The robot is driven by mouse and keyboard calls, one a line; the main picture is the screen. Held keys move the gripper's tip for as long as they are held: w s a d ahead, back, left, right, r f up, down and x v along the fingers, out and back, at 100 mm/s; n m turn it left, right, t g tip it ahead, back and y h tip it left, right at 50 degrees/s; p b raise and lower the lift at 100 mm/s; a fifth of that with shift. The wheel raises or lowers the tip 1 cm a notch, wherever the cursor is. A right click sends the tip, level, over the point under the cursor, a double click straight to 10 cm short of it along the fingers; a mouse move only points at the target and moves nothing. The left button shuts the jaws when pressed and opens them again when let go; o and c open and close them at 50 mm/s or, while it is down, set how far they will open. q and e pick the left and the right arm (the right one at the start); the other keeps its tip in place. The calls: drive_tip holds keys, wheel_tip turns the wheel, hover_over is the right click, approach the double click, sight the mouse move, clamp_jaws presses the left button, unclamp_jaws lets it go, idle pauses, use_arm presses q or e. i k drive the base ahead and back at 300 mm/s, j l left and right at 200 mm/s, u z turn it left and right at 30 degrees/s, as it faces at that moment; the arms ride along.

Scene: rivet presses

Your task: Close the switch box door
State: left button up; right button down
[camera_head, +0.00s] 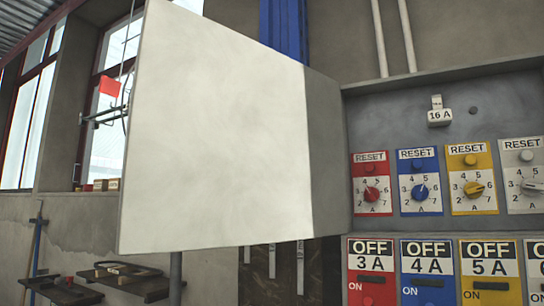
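The switch box door (215,130) is a large pale grey panel. It stands wide open, swung out to the left of the switch box (398,104), with its hinge side (328,150) against the box's left edge. The box's inside shows red, blue, yellow and white dial plates, each marked RESET, above OFF/ON switch plates. A 16 A label (439,117) sits above them. The right side and bottom of the box are cut off by the frame. Neither gripper is in view.
Behind the door are tall windows (110,140) and a plaster wall. A blue column (284,25) rises behind the door's top. Small dark shelves (120,278) and a blue-handled tool (37,250) stand at the lower left. Two pipes (393,38) run up the wall above the box.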

sight(231, 141)
drive_tip(key=j+z, duration=0.1)
drive_tip(key=z, duration=0.3)
drive_tip(key=i+j+z, duration=0.1)
drive_tip(key=z, duration=0.25)
drive_tip(key=j+z, duration=0.1)
drive_tip(key=z, duration=0.3)
drive_tip(key=j+z, duration=0.6)
drive_tip(key=j, duration=0.25)
drive_tip(key=k+j, duration=0.1)
drive_tip(key=j, duration=0.3)
drive_tip(key=j+z, duration=0.1)
drive_tip(key=j, duration=0.25)
drive_tip(key=k+j+z, duration=0.1)
drive_tip(key=j, duration=0.3)
drive_tip(key=k+j, duration=0.15)
drive_tip(key=j, duration=0.2)
